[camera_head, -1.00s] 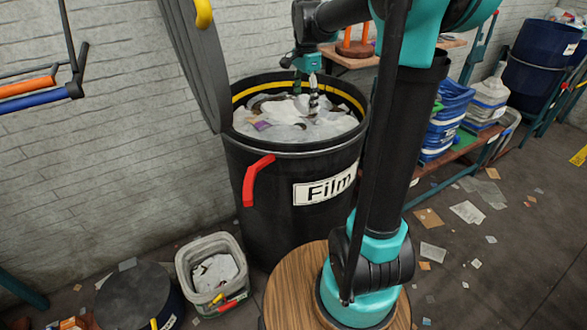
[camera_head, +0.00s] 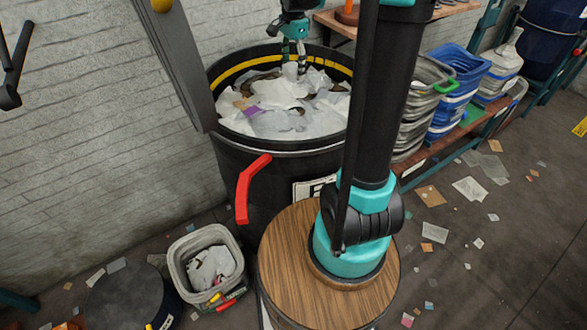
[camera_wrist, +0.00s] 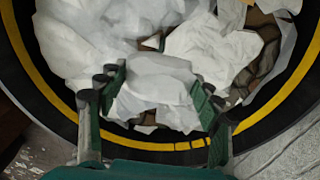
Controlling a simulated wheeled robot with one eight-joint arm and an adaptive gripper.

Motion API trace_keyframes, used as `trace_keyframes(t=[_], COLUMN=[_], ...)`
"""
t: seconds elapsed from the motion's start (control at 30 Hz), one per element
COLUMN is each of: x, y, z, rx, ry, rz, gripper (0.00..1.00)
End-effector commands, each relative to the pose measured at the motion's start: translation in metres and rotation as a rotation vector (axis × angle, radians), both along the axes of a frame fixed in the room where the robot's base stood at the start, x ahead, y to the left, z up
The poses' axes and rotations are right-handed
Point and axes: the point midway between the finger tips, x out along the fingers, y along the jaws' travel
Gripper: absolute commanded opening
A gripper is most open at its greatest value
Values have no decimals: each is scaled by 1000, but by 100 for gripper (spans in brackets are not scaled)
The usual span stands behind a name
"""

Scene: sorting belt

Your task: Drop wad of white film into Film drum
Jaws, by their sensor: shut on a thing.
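The wad of white film (camera_wrist: 155,85) sits between the fingers of my gripper (camera_wrist: 153,78) in the wrist view. In the head view my gripper (camera_head: 294,58) hangs over the far part of the Film drum's mouth, and the wad (camera_head: 290,71) shows small and pale at its fingertips. The Film drum (camera_head: 285,165) is a large black bin with a yellow band inside its rim, nearly full of white film. Its label is partly hidden by a round wooden top. In the wrist view its rim (camera_wrist: 28,65) curves around the gripper. Whether the wad touches the film below I cannot tell.
The drum's grey lid (camera_head: 178,70) stands open at the left. A small grey bin (camera_head: 180,262) stands on the floor. A shelf with stacked blue tubs (camera_head: 458,75) is at the right. My arm column blocks part of the drum's right side. Scraps litter the floor.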

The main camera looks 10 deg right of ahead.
Motion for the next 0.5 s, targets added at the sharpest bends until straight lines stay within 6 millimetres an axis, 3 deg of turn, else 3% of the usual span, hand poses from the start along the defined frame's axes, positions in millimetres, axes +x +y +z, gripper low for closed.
trace_keyframes(t=[0.2, 0.5], x=[0, 0], y=[0, 0], z=[-18, -23], rx=[0, 0], ry=[0, 0], rz=[0, 0], gripper=[54, 54])
